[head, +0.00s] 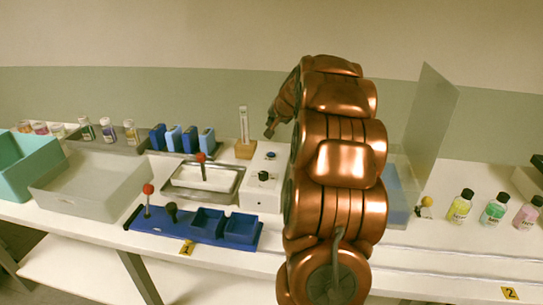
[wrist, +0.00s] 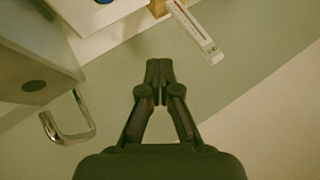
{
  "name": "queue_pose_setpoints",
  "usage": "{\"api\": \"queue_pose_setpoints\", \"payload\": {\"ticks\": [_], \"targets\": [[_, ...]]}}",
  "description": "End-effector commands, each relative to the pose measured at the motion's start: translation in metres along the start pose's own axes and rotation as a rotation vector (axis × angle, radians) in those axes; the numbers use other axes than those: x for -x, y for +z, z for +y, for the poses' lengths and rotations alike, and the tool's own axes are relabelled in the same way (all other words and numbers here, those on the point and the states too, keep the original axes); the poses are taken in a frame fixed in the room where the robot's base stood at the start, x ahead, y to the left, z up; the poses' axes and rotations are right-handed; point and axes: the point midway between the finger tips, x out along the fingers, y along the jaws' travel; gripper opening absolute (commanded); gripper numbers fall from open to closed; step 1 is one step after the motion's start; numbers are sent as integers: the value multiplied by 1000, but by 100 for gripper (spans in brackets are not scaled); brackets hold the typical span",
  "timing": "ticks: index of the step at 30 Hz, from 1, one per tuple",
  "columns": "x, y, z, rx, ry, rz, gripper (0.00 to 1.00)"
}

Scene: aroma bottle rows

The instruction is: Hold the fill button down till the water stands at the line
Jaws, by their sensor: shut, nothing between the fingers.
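A white box (head: 262,196) stands on the bench beside my arm. It has a blue button (head: 271,155) on top towards the back and a black knob (head: 263,176) nearer the front. No label shows which is the fill button. My gripper (head: 269,133) is shut and empty, raised above the back of the box, right of the tube and apart from both.
A steel tray (head: 236,194), blue blocks (head: 190,140) and a blue rack (head: 185,233) with ball-topped sticks lie left of the box. A grey bin (head: 85,190) stands further left. A clear panel (head: 428,115) and several bottles (head: 460,208) are right of my arm.

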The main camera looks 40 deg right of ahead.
Motion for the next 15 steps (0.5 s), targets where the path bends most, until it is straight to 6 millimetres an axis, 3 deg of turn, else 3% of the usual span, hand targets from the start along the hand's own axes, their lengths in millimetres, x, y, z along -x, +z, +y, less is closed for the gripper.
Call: {"api": "queue_pose_setpoints", "payload": {"ticks": [15], "targets": [[-4,2,3,-2,1,0,0]]}}
